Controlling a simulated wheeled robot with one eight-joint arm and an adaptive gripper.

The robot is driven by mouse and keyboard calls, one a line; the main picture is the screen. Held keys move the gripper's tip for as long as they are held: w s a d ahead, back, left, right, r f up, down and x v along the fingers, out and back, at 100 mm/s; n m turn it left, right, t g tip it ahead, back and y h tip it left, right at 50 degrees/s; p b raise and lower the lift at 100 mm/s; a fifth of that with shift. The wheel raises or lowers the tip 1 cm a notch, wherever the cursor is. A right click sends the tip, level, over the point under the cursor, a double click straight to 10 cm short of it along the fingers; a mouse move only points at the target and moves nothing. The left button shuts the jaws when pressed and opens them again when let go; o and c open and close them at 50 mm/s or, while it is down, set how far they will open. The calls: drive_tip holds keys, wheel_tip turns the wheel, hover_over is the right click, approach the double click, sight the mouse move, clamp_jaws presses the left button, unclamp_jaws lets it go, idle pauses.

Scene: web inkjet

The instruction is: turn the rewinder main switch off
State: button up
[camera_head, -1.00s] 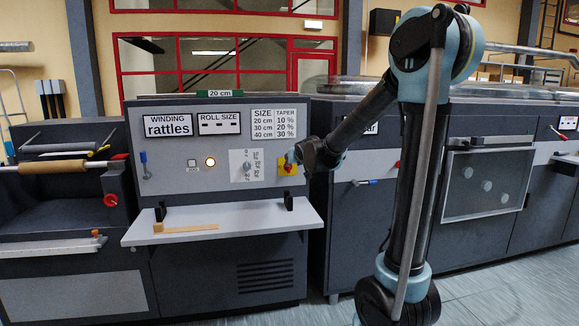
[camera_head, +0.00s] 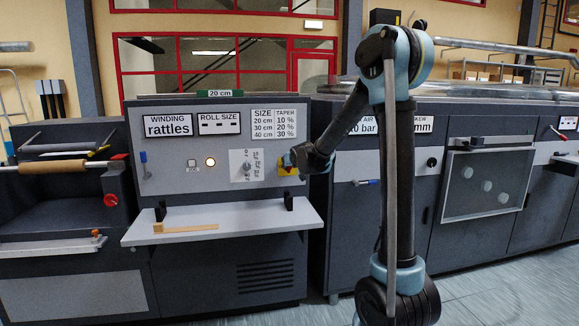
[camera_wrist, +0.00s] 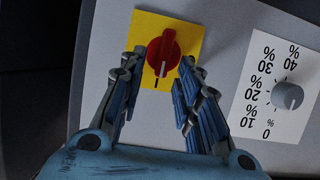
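The rewinder main switch (camera_wrist: 162,53) is a red rotary knob on a yellow plate (camera_wrist: 185,27), upright in the wrist view with a slight tilt. In the head view the yellow plate (camera_head: 283,170) shows at the right end of the grey control panel, partly hidden by my gripper (camera_head: 293,161). In the wrist view my gripper (camera_wrist: 158,85) is open, with one blue-grey finger on each side of the knob's lower part. I cannot tell whether the fingers touch the knob.
A grey taper knob (camera_wrist: 287,95) with a percent scale sits beside the switch. In the head view a lit round lamp (camera_head: 211,162) is further left on the panel. A light shelf (camera_head: 230,226) juts out below, with two black uprights and a wooden piece (camera_head: 186,228).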

drive_tip(key=shift+c, duration=0.2)
clamp_jaws()
drive_tip(key=shift+a, duration=0.1)
drive_tip(key=shift+s+a+f+n+t+h, duration=0.2)
drive_tip(key=shift+a+f+n+t+h, duration=0.55)
drive_tip(key=shift+n, duration=1.5)
drive_tip(key=shift+s+a+f+n+t+h, duration=0.25)
drive_tip(key=shift+n+t+h, duration=0.8)
drive_tip(key=shift+n, duration=1.15)
drive_tip(key=shift+s+a+f+n+t+h, duration=0.1)
drive_tip(key=shift+a+f+n+t+h, duration=0.6)
drive_tip(key=shift+n, duration=1.55)
drive_tip(key=shift+d+r, duration=0.1)
drive_tip(key=shift+d, duration=0.1)
